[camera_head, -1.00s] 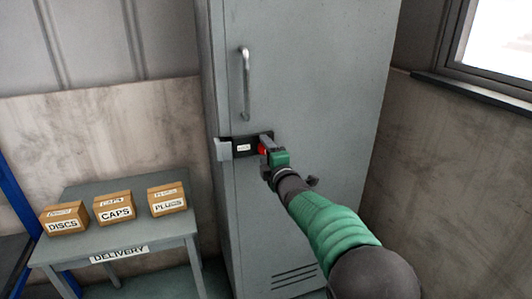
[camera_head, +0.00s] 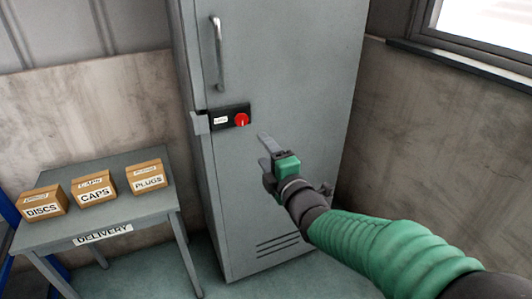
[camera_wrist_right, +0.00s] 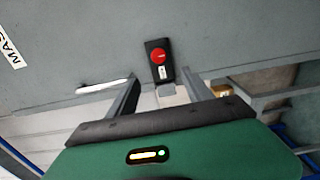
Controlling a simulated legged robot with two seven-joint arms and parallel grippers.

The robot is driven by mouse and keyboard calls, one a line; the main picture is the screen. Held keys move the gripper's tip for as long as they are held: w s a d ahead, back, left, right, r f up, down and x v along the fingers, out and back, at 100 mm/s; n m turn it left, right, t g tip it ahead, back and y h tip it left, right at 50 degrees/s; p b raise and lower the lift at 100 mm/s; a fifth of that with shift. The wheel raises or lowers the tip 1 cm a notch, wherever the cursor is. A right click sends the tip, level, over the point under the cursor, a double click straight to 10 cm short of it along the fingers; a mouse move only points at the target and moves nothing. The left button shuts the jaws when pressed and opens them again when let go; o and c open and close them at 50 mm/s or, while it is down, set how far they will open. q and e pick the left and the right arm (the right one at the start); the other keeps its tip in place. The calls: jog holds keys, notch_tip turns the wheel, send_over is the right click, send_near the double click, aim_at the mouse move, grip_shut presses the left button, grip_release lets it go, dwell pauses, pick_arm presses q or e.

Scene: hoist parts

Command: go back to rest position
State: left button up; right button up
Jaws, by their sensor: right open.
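My right gripper (camera_head: 266,160) is open and empty, in front of the grey cabinet door, below and to the right of the red knob (camera_head: 241,120). The knob sits on a black latch plate (camera_head: 216,121) with a small white label on the cabinet (camera_head: 300,80). In the right wrist view, the red knob (camera_wrist_right: 158,56) and its black plate (camera_wrist_right: 160,73) show ahead, beyond the spread fingers of the right gripper (camera_wrist_right: 165,92), apart from them. My left gripper is in neither view.
A delivery table (camera_head: 150,209) stands left of the cabinet with boxes marked DISCS (camera_head: 42,206), CAPS (camera_head: 94,190) and PLUGS (camera_head: 146,178). A vertical handle (camera_head: 218,55) is on the cabinet door. A window (camera_head: 490,35) is at upper right. Floor shows between table and cabinet.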

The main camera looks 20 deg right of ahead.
dwell(0.4)
jog(key=s+f+m+g+h, duration=0.1)
jog(key=s+f+m+g, duration=0.35)
jog(key=f, duration=0.55)
jog(key=s+f+m+g, duration=0.4)
jog(key=s+f+m, duration=0.15)
jog(key=f, duration=0.45)
jog(key=s+a+f+m+g, duration=0.3)
jog(key=s+f+m+g, duration=0.6)
jog(key=s, duration=0.5)
notch_tip(320, 180, up, 19)
jog(key=t+p, duration=0.2)
jog(key=p, duration=1.8)
jog(key=shift+s+d, duration=0.15)
jog(key=shift+s, duration=0.05)
jog(key=shift+r, duration=0.15)
